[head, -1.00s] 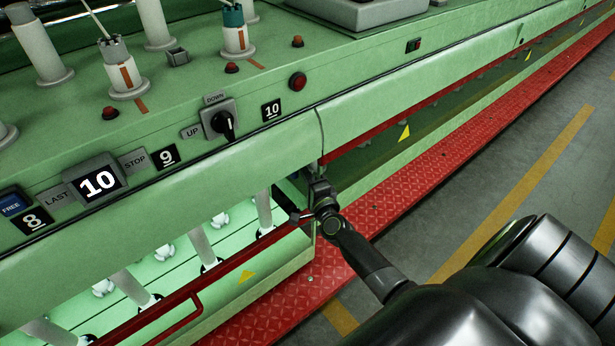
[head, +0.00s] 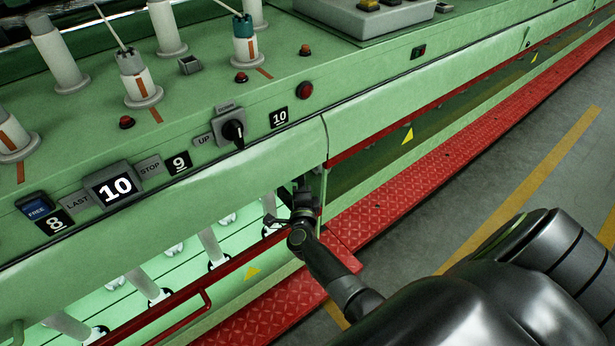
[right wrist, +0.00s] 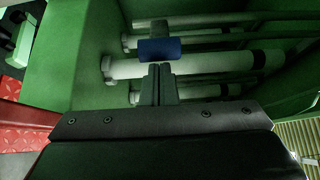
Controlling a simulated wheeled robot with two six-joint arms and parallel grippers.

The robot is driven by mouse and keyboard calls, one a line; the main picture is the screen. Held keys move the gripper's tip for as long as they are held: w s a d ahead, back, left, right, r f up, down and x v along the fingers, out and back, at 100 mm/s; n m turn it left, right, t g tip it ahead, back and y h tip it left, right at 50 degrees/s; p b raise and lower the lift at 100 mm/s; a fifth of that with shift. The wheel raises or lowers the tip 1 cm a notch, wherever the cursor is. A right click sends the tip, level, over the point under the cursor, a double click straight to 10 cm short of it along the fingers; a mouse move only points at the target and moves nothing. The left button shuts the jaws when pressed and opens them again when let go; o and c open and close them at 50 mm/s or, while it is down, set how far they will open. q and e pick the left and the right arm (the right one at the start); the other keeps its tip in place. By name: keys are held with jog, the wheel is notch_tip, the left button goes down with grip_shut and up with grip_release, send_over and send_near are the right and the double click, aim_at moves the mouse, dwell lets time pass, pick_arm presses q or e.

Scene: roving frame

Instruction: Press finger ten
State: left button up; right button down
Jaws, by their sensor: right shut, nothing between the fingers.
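My right gripper (head: 301,190) is at the front opening of the green machine, below the plate marked 10 (head: 279,117). Its fingers point into the opening and are shut and empty. In the right wrist view the closed fingertips (right wrist: 158,72) lie just below a small blue block (right wrist: 160,50) on a dark mount, in front of white horizontal rods. The block may be finger ten; it carries no readable label. I cannot tell whether the tips touch it. The block is hidden in the head view. My left gripper is not in view.
A display (head: 115,187) reads 10, between LAST and STOP labels. A black UP/DOWN knob (head: 234,131) sits left of the 10 plate. Plates 9 (head: 179,162) and 8 (head: 55,222) lie further left. A red rail (head: 240,259) crosses the opening; a red step (head: 390,205) runs below.

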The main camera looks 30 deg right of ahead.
jog(key=w+a+m+g+h+b, duration=0.1)
jog(key=w+a+m+h+b, duration=0.1)
jog(key=a, duration=0.4)
jog(key=shift+w+g+h, duration=0.3)
jog(key=shift+w+g, duration=0.1)
jog(key=shift+w, duration=0.45)
jog(key=shift+w+a+b, duration=0.1)
jog(key=shift+a+b, duration=0.05)
jog(key=shift+b, duration=0.15)
